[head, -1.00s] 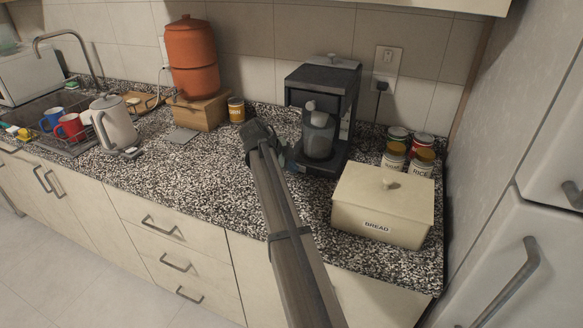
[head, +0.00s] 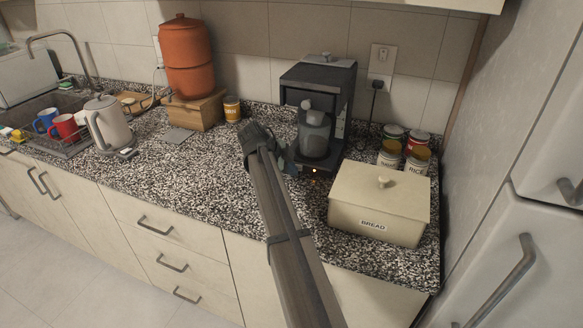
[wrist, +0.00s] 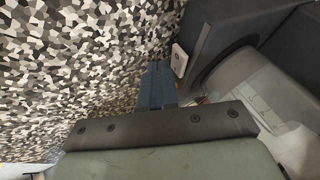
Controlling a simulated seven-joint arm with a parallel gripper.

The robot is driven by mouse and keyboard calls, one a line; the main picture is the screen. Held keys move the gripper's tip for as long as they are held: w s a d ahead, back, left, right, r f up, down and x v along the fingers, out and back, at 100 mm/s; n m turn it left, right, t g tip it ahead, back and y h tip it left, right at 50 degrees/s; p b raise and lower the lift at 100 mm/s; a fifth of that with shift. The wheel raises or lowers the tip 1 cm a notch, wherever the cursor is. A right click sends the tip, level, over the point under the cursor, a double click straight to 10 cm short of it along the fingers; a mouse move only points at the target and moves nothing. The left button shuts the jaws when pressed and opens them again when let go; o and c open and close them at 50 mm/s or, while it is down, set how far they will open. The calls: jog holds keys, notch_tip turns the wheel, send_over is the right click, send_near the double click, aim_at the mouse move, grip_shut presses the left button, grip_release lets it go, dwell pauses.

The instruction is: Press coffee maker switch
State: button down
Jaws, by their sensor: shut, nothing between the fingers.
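The black coffee maker (head: 318,75) stands at the back of the granite counter, with a glass carafe (head: 314,138) in its bay. In the wrist view, a small white switch (wrist: 179,60) sits on the dark base of the coffee maker (wrist: 222,30). A small orange light (head: 314,171) glows at the front of the base in the head view. My gripper (head: 285,163) is shut and empty, low at the front left of the base. In the wrist view, my blue-grey gripper tip (wrist: 158,82) is right beside the switch; I cannot tell whether they touch.
A cream bread box (head: 375,205) stands close to the right of my arm. Several cans (head: 408,147) are behind it. A white kettle (head: 106,122), a clay water filter (head: 188,60) and a small jar (head: 232,108) stand to the left.

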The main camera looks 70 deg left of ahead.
jog(key=s+d, duration=0.2)
jog(key=shift+d, duration=0.4)
jog(key=a+v, duration=0.1)
jog(key=v, duration=0.8)
jog(key=shift+s+d+r, duration=0.25)
jog(key=shift+d+r, duration=0.05)
jog(key=shift+r, duration=0.1)
jog(key=shift+s, duration=0.5)
jog(key=x, duration=0.9)
jog(key=shift+w+a+f, duration=0.1)
jog(key=shift+a+f, duration=0.05)
jog(key=shift+a, duration=0.05)
jog(key=shift+w+a+f, duration=0.25)
jog(key=shift+w+a, duration=0.75)
jog(key=shift+a, duration=0.15)
jog(key=shift+w+a, duration=0.4)
jog(key=shift+a, duration=0.1)
